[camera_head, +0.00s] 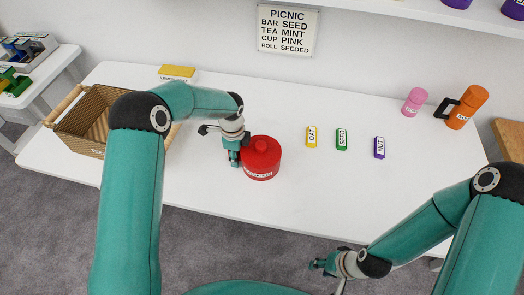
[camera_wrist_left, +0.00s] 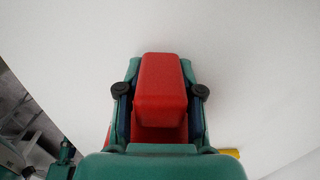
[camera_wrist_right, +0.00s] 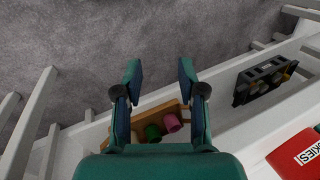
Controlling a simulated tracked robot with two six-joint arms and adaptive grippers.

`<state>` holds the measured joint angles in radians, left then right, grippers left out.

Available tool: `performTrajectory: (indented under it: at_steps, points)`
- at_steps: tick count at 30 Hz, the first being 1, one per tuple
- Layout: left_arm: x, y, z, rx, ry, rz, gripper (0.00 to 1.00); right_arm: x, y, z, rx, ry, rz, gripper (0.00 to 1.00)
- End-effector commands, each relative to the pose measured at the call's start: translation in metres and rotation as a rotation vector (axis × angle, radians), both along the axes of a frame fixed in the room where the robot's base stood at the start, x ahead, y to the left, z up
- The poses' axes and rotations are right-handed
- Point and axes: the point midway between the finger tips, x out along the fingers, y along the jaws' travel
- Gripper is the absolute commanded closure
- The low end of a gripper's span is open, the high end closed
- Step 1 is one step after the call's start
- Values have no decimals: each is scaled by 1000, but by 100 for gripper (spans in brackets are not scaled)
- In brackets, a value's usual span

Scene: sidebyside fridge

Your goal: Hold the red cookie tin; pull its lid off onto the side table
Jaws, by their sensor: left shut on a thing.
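The red cookie tin (camera_head: 261,162) stands upright on the white table, with a round knob on its top and a pale label on its front. My left gripper (camera_head: 236,158) is at the tin's left side. In the left wrist view its fingers are shut on a red block-like part (camera_wrist_left: 160,85), which appears to be a side grip of the tin. My right gripper (camera_head: 318,264) is low in front of the table's front edge. In the right wrist view its fingers (camera_wrist_right: 160,80) are apart with nothing between them.
A wicker basket (camera_head: 75,143) is at the table's left end. A white side table (camera_head: 60,58) is far left.

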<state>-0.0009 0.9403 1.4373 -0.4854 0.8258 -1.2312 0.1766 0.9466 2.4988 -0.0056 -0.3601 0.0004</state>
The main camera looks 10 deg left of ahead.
Motion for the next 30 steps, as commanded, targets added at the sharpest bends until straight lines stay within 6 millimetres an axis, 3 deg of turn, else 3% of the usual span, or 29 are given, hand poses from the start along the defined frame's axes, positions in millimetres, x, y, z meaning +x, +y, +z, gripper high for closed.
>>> performTrajectory:
  at_steps: [10, 14, 17, 23, 30]
  points:
    - [0, 0, 0, 0, -1, 1, 100, 0, 0, 0, 0, 0, 0, 60]
    - [0, 0, 0, 0, -1, 1, 100, 1, 0, 0, 0, 8, -12, 38]
    - [0, 0, 0, 0, -1, 1, 100, 1, 1, 0, 0, 43, -58, 35]
    - [0, 1, 0, 0, -1, 1, 100, 4, 8, 3, 1, 232, -311, 35]
    - [0, 1, 0, 0, -1, 1, 100, 11, 38, 25, -25, 611, -810, 35]
